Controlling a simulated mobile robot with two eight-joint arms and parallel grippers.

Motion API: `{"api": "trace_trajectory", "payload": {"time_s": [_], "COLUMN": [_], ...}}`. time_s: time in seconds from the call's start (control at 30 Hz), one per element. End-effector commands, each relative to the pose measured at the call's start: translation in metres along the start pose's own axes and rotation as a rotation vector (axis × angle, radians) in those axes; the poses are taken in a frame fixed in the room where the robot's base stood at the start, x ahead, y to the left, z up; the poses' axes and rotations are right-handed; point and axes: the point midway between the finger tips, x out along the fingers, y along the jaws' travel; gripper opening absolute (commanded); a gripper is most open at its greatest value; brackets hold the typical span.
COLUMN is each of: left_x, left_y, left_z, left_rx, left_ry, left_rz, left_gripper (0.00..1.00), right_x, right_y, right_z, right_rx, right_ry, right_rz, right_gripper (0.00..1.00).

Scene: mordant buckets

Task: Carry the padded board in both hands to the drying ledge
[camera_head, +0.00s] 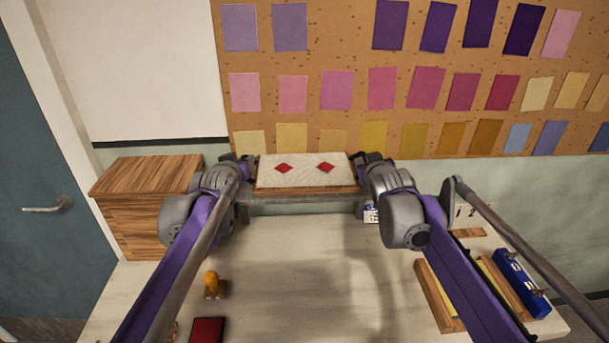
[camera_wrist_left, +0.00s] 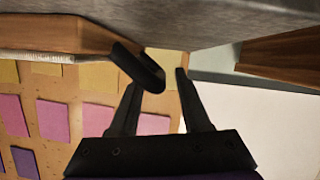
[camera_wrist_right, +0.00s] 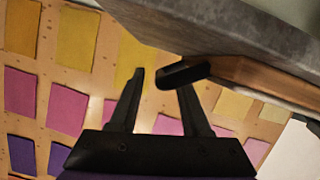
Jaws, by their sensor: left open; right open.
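The padded board (camera_head: 304,172) has a pale top with two red diamonds and a wooden edge. It rests on the grey drying ledge (camera_head: 300,197) below the wall swatches. My left gripper (camera_head: 244,160) is open at the board's left end; my right gripper (camera_head: 367,160) is open at its right end. In the left wrist view, a dark handle (camera_wrist_left: 140,68) of the board overlaps one fingertip. In the right wrist view, the other dark handle (camera_wrist_right: 183,74) also covers a fingertip. I cannot tell whether the fingers touch the handles.
A pale table (camera_head: 300,285) lies below, its middle clear. A wooden box (camera_head: 150,215) stands at the left. A small orange figure (camera_head: 212,284) and a red pad (camera_head: 207,330) are front left.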

Motion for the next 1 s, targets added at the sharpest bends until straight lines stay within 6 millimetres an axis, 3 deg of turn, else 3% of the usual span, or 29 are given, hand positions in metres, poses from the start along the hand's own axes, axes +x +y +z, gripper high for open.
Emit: {"api": "trace_trajectory", "payload": {"time_s": [0.17, 0.6, 0.83, 1.0], "left_x": [-0.019, -0.101, -0.118, -0.119], "left_y": [0.000, 0.000, 0.000, 0.000], "left_z": [0.000, 0.000, 0.000, 0.000], "left_rx": [0.000, 0.000, 0.000, 0.000], "left_ry": [0.000, 0.000, 0.000, 0.000], "left_rz": [0.000, 0.000, 0.000, 0.000], "left_gripper": [0.47, 0.47, 0.47, 0.47], "right_x": [0.000, 0.000, -0.002, -0.019], "right_y": [0.000, 0.000, 0.000, 0.000], "right_z": [0.000, 0.000, 0.000, 0.000], "right_rx": [0.000, 0.000, 0.000, 0.000], "right_ry": [0.000, 0.000, 0.000, 0.000], "right_rz": [0.000, -0.001, -0.001, -0.001], "right_gripper": [0.47, 0.47, 0.47, 0.47]}}
